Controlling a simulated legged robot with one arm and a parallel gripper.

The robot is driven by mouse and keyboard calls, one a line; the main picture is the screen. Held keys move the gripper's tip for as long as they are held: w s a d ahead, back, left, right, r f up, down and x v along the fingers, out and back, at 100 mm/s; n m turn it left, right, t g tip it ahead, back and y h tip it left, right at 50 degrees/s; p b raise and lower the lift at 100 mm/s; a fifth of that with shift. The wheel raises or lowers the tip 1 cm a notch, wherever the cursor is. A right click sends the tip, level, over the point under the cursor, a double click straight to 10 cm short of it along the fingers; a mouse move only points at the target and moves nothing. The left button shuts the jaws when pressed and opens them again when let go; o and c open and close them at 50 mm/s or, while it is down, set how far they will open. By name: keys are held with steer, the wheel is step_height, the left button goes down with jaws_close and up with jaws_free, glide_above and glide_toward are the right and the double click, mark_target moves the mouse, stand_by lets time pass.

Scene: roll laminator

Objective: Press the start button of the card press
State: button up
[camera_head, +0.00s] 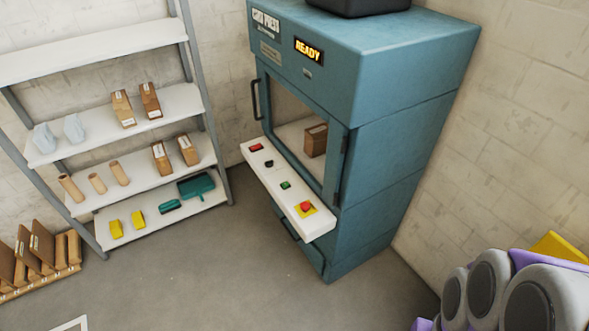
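The card press (395,110) is a teal cabinet against the wall, with a lit READY display (308,51). Its framed front door (331,165) looks shut, and a brown block (315,141) shows inside. A white control ledge (272,178) juts out below the door. On it are a red rectangular button (256,147), a black knob (269,163), a green button (285,185) and a red mushroom button on a yellow plate (306,207). Any button labels are too small to read. My grey and purple arm links are at the lower right, apart from the press; no gripper fingers show.
A white shelf rack (110,128) with boxes, rolls and yellow and teal items stands left of the press. A wooden rack (38,262) of brown boards is on the floor at far left. The grey floor (215,270) before the press is clear.

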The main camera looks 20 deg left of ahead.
jaws_close()
stand_by(1.2)
